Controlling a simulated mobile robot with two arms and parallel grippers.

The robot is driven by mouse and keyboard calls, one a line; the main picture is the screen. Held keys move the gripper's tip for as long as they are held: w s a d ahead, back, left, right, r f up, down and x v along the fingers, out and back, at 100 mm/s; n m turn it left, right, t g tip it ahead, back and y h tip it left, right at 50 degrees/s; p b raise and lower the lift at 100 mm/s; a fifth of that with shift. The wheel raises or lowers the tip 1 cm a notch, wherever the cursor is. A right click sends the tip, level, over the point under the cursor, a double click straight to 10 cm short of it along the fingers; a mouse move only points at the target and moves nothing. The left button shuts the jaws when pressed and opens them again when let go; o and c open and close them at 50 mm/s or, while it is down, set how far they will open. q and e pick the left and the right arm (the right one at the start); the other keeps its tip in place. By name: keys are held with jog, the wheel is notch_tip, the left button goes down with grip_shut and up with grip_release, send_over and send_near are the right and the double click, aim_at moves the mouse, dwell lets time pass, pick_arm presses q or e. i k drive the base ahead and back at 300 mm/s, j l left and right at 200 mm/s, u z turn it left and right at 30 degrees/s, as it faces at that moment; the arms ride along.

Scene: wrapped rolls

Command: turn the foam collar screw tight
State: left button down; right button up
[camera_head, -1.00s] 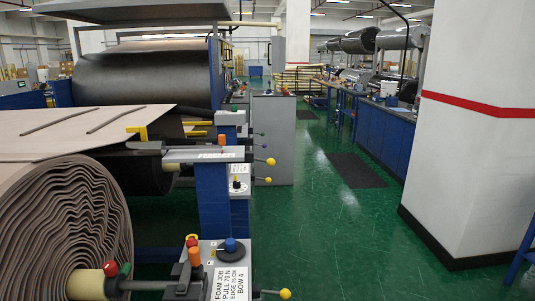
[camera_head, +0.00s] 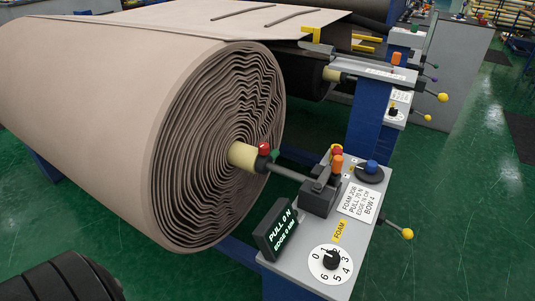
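The big beige foam roll (camera_head: 215,150) fills the left and middle, its layered end facing me. A pale core (camera_head: 242,156) sticks out of that end, on a dark shaft (camera_head: 293,172). At the core's end are a red knob (camera_head: 265,148) and a green knob (camera_head: 273,156); I cannot tell which is the collar screw, or how tight it is. The shaft runs into a dark bearing block (camera_head: 320,197) with an orange knob (camera_head: 337,164) on the grey stand (camera_head: 300,262). Neither of my grippers is in view.
The stand carries a display (camera_head: 280,230) reading "PULL 0 N, EDGE 0 MM", a numbered dial (camera_head: 331,263), a blue knob (camera_head: 371,166), a job card (camera_head: 359,201) and a yellow-tipped lever (camera_head: 407,234). A second stand (camera_head: 375,70) is behind. Green floor (camera_head: 460,210) is clear at right.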

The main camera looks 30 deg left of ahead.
aim_at(263, 148)
jog(key=i+l, duration=0.15)
jog(key=l, duration=0.2)
jog(key=l+u, duration=0.15)
jog(key=u, duration=0.25)
jog(key=l+u, duration=0.15)
jog(key=u, duration=0.3)
jog(key=l+u, duration=0.15)
jog(key=u, duration=0.25)
jog(key=i, duration=0.05)
